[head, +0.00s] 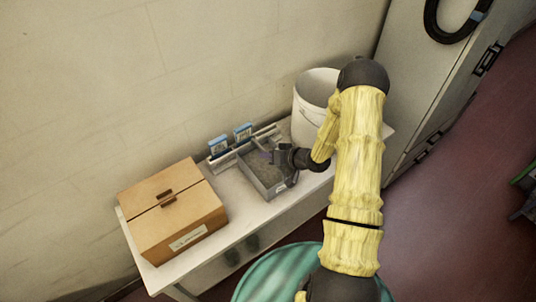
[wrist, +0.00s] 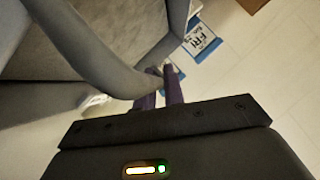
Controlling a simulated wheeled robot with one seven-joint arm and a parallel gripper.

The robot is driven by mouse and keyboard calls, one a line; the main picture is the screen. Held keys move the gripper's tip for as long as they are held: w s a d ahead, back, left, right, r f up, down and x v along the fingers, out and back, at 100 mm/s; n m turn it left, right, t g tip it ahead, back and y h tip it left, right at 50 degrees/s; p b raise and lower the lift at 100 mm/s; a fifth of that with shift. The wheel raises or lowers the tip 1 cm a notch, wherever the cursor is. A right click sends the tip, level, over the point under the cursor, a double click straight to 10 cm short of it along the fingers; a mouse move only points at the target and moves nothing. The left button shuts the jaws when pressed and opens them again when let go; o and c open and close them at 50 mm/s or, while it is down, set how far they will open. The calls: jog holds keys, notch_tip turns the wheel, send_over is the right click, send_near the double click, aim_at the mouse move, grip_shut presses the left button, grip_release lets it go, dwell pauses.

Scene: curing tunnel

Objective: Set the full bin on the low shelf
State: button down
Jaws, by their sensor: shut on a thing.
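A grey rectangular bin (head: 268,184) is at the middle of the white shelf (head: 238,219), in front of a small rack with cards. My gripper (head: 270,157) reaches in from the right and is shut on the bin's handle. In the wrist view the grey handle (wrist: 98,57) runs to the purple fingers of my gripper (wrist: 164,82), with the bin wall (wrist: 35,115) at left. I cannot tell whether the bin's base touches the shelf. Its contents are not clear.
A closed cardboard box (head: 172,212) stands left of the bin. A white bucket (head: 312,98) stands behind right. Blue-and-white cards (head: 243,132) stand in the rack by the wall; one reads FRI (wrist: 200,42). A teal round object (head: 275,275) is in front. A grey cabinet (head: 415,75) is at right.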

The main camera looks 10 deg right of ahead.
jog(key=c, duration=1.5)
grip_release()
jog(key=shift+d, duration=0.15)
jog(key=shift+s, duration=0.2)
jog(key=shift+w+r, duration=0.1)
jog(key=shift+r, duration=0.05)
jog(key=b+v, duration=0.1)
jog(key=v, duration=1)
jog(key=shift+s+d+r, duration=0.2)
jog(key=shift+s+r, duration=0.05)
jog(key=shift+r, duration=0.05)
